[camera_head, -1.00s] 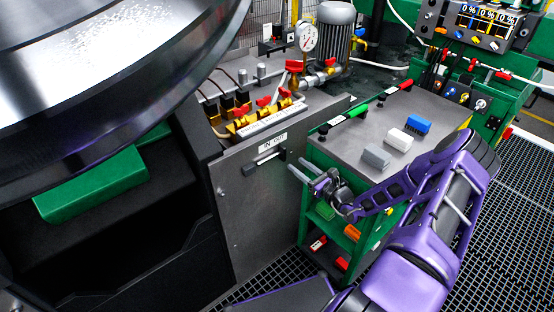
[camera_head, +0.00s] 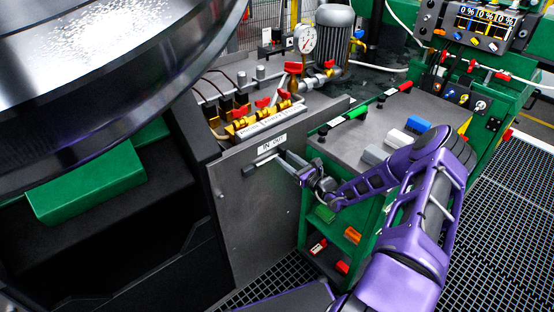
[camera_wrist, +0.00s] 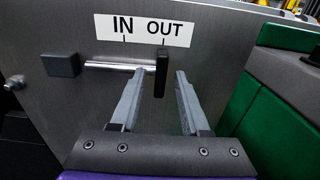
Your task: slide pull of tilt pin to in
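The tilt pin's pull (camera_wrist: 162,76) is a dark upright bar on a bright metal rod (camera_wrist: 108,66). The rod comes out of a dark block (camera_wrist: 62,64) on the grey panel. The pull stands under the word OUT of the IN/OUT label (camera_wrist: 143,29). My gripper (camera_wrist: 161,72) is open, with one fingertip on each side of the pull in the wrist view. Gaps show on both sides, and the left fingertip overlaps the rod's end. In the head view my gripper (camera_head: 282,159) is at the panel, below the label (camera_head: 272,144), and its fingers partly hide the pull.
A green cart (camera_head: 312,197) with a grey top stands right of the panel, close to my arm. Yellow valves with red handles (camera_head: 262,116) sit above the panel.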

